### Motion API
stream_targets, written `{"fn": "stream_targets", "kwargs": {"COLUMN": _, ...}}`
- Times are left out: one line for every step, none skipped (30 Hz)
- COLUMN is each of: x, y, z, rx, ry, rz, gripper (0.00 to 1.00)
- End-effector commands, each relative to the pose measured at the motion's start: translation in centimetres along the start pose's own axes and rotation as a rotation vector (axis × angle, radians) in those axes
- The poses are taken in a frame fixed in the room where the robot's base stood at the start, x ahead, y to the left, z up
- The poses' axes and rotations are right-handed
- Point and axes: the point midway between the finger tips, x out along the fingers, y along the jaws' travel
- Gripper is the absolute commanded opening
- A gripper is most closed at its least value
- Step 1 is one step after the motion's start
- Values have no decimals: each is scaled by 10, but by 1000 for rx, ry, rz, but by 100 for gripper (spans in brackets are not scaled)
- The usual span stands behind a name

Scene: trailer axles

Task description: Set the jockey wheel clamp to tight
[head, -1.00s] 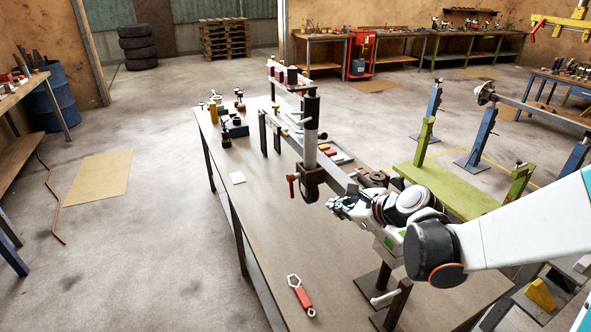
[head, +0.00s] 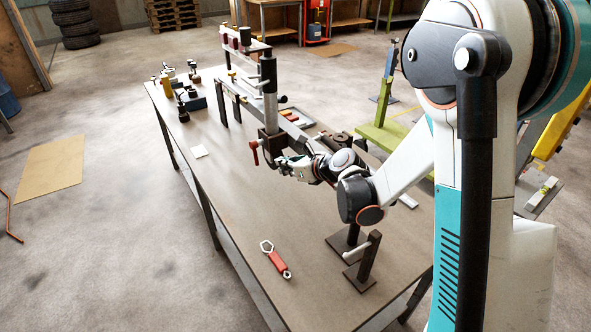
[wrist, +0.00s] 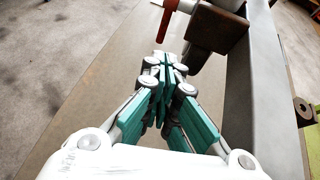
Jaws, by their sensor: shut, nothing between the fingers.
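The jockey wheel clamp (head: 270,143) is a dark block around the upright jockey wheel tube (head: 269,108) on a grey drawbar above the bench. Its red handle (head: 254,152) points down on the clamp's left side in the head view. In the wrist view the clamp (wrist: 215,35) is at the top right, and the red handle (wrist: 166,22) hangs from a pale rod to its left. My gripper (wrist: 166,62) is shut and empty. Its fingertips are just below and beside the handle, apart from it as far as I can tell.
Dark stands (head: 366,262) with a pale bar stand at the near right. The bench's left side is mostly clear.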

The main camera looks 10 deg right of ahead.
Motion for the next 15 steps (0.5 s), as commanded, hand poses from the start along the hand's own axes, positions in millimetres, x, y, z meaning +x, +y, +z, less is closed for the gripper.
{"fn": "stream_targets", "kwargs": {"x": 12, "y": 0, "z": -2, "rx": -1, "ry": 0, "rz": 2, "gripper": 0}}
{"fn": "stream_targets", "kwargs": {"x": 18, "y": 1, "z": -1, "rx": -1, "ry": -1, "rz": 2, "gripper": 0}}
{"fn": "stream_targets", "kwargs": {"x": 26, "y": 1, "z": -1, "rx": -2, "ry": -1, "rz": 1, "gripper": 0}}
{"fn": "stream_targets", "kwargs": {"x": 32, "y": 0, "z": -2, "rx": -2, "ry": 0, "rz": 1, "gripper": 0}}
{"fn": "stream_targets", "kwargs": {"x": 38, "y": 0, "z": -2, "rx": -2, "ry": 0, "rz": 1, "gripper": 0}}
{"fn": "stream_targets", "kwargs": {"x": 46, "y": 1, "z": -2, "rx": -2, "ry": 0, "rz": 2, "gripper": 0}}
{"fn": "stream_targets", "kwargs": {"x": 52, "y": 1, "z": -2, "rx": -2, "ry": 0, "rz": 2, "gripper": 0}}
{"fn": "stream_targets", "kwargs": {"x": 58, "y": 0, "z": -2, "rx": -2, "ry": -1, "rz": 1, "gripper": 0}}
{"fn": "stream_targets", "kwargs": {"x": 65, "y": 0, "z": -1, "rx": -2, "ry": -1, "rz": 1, "gripper": 0}}
{"fn": "stream_targets", "kwargs": {"x": 70, "y": 0, "z": -1, "rx": -1, "ry": -1, "rz": 1, "gripper": 0}}
{"fn": "stream_targets", "kwargs": {"x": 75, "y": 0, "z": -1, "rx": -1, "ry": 0, "rz": 1, "gripper": 0}}
{"fn": "stream_targets", "kwargs": {"x": 81, "y": 1, "z": -1, "rx": -2, "ry": 0, "rz": 1, "gripper": 0}}
{"fn": "stream_targets", "kwargs": {"x": 85, "y": 1, "z": -1, "rx": -2, "ry": 0, "rz": 1, "gripper": 0}}
{"fn": "stream_targets", "kwargs": {"x": 89, "y": 0, "z": -1, "rx": -2, "ry": 0, "rz": 1, "gripper": 0}}
{"fn": "stream_targets", "kwargs": {"x": 93, "y": 0, "z": -1, "rx": -2, "ry": 0, "rz": 1, "gripper": 0}}
